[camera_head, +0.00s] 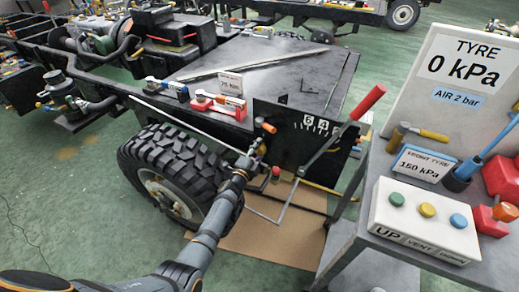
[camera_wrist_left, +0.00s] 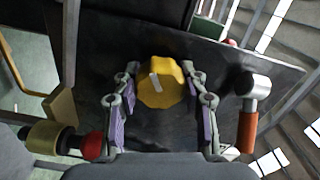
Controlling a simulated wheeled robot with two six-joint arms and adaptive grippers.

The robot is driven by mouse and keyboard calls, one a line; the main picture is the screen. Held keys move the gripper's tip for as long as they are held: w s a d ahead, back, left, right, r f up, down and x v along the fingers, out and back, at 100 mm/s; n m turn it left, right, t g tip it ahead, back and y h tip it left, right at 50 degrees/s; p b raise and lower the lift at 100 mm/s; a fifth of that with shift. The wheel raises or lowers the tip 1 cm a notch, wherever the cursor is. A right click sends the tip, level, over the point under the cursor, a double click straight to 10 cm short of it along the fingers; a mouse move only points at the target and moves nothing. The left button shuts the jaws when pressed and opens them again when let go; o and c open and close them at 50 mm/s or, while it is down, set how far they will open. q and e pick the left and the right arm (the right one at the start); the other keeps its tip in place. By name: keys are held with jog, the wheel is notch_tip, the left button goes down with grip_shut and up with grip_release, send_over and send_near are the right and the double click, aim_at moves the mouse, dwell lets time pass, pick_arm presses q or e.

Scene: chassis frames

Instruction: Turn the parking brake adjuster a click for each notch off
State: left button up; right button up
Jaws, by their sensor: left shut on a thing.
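My left gripper (camera_head: 254,158) reaches to the dark side plate of the chassis. In the left wrist view its two purple-padded fingers (camera_wrist_left: 160,105) are shut on a yellow lobed knob (camera_wrist_left: 162,82) with a white mark on its face. The knob looks like the adjuster; in the head view the gripper largely hides it. The brake lever with a red grip (camera_head: 369,103) slants up to the right beside a notch scale marked 6 and 4 (camera_head: 315,123). The exact notch cannot be read. My right gripper is not in view.
An orange-handled part (camera_wrist_left: 250,118) and a red ball knob (camera_wrist_left: 92,146) flank the gripper closely. A big tyre (camera_head: 175,165) stands left of it. A trolley (camera_head: 352,240) at right bears a button box (camera_head: 425,215) and a sign reading TYRE 0 kPa (camera_head: 468,65).

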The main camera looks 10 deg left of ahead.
pick_arm(q)
jog(key=shift+f, duration=0.1)
jog(key=o, duration=1.2)
jog(key=shift+c, duration=0.2)
jog(key=v, duration=1.2)
